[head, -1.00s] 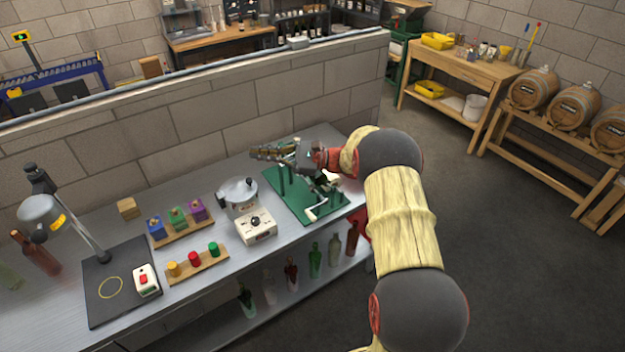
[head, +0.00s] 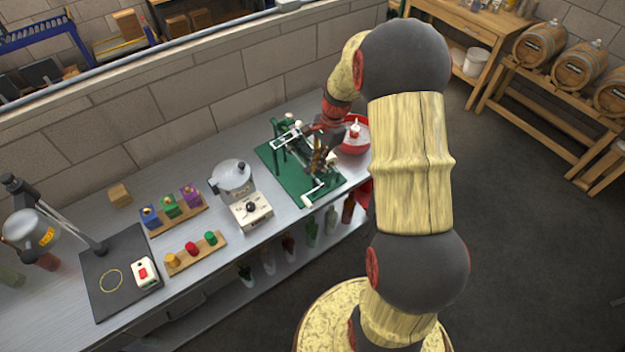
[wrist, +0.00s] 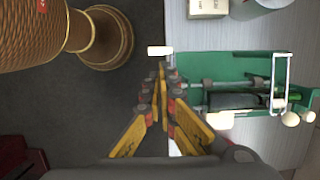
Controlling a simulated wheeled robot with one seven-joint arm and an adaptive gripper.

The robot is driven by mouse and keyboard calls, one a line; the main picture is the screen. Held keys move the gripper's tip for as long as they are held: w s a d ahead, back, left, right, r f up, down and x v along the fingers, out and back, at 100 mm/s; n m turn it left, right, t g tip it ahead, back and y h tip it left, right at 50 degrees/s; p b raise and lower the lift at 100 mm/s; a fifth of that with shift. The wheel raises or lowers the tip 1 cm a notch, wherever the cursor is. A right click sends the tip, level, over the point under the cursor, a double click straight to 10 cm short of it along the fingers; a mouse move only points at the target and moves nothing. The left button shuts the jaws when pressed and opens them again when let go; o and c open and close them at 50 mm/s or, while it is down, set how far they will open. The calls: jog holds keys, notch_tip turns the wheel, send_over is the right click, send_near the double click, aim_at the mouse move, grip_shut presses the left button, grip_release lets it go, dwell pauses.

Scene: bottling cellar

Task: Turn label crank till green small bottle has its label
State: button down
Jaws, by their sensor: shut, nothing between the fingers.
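The green labelling machine (head: 292,183) stands on the right part of the steel counter, and its frame also fills the right of the wrist view (wrist: 225,60). Its crank has a white handle (head: 312,196), seen in the wrist view as a pale grip (wrist: 159,50) just beyond my fingertips. My gripper (head: 318,168) is shut and empty, pointing down beside the machine's front; in the wrist view its fingers (wrist: 166,82) meet near the handle. Whether they touch it I cannot tell.
A red-and-white device (head: 354,140) stands behind my wrist. A grey pot (head: 233,177) and a white dial box (head: 250,210) stand left of the machine. Coloured blocks and knobs sit on wooden racks further left. Several bottles stand on the lower shelf.

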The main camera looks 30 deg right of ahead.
aim_at(307, 200)
jog(key=p+x, duration=0.1)
jog(key=x, duration=1.2)
jog(key=shift+f, duration=0.25)
jog(key=shift+a, duration=0.1)
jog(key=shift+b+x, duration=1.05)
jog(key=shift+x, duration=0.55)
jog(key=shift+a+r, duration=0.1)
jog(key=shift+a, duration=0.05)
jog(key=shift+r+p, duration=0.55)
jog(key=shift+r, duration=0.05)
notch_tip(307, 200, up, 13)
jog(key=a, duration=0.1)
jog(key=shift+a+p, duration=0.25)
jog(key=shift+p, duration=0.15)
